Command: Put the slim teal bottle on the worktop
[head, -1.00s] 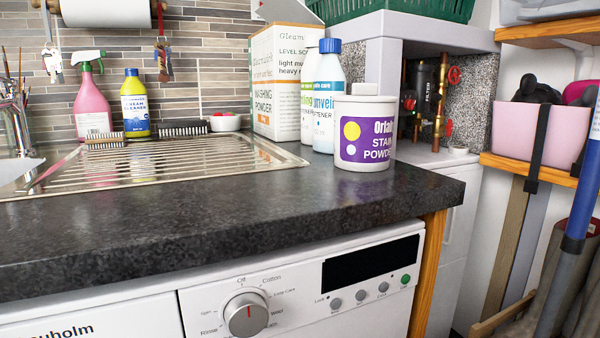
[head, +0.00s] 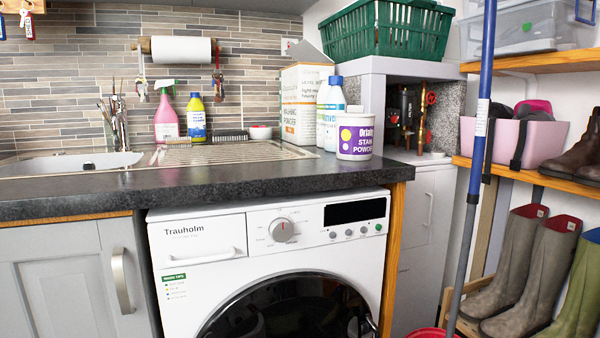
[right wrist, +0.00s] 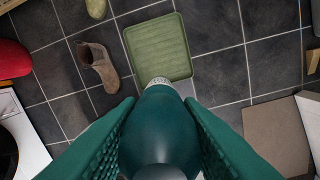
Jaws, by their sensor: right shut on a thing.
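The slim teal bottle (right wrist: 160,130) is in the right wrist view, held between the two dark green ridged fingers of my right gripper (right wrist: 158,103). The right gripper is shut on it. Floor tiles show far below the bottle's narrow grey end. The dark speckled worktop (head: 230,180) runs across the head view above the washing machine; its front strip is bare. Neither gripper nor the bottle shows in the head view. My left gripper is in no view.
On the worktop stand a purple-and-white stain powder tub (head: 355,140), white bottles (head: 333,125), a washing powder box (head: 300,105), a pink spray bottle (head: 166,120) and a yellow cleaner bottle (head: 196,118). A brown boot (right wrist: 98,66) and green tray (right wrist: 158,48) are on the floor.

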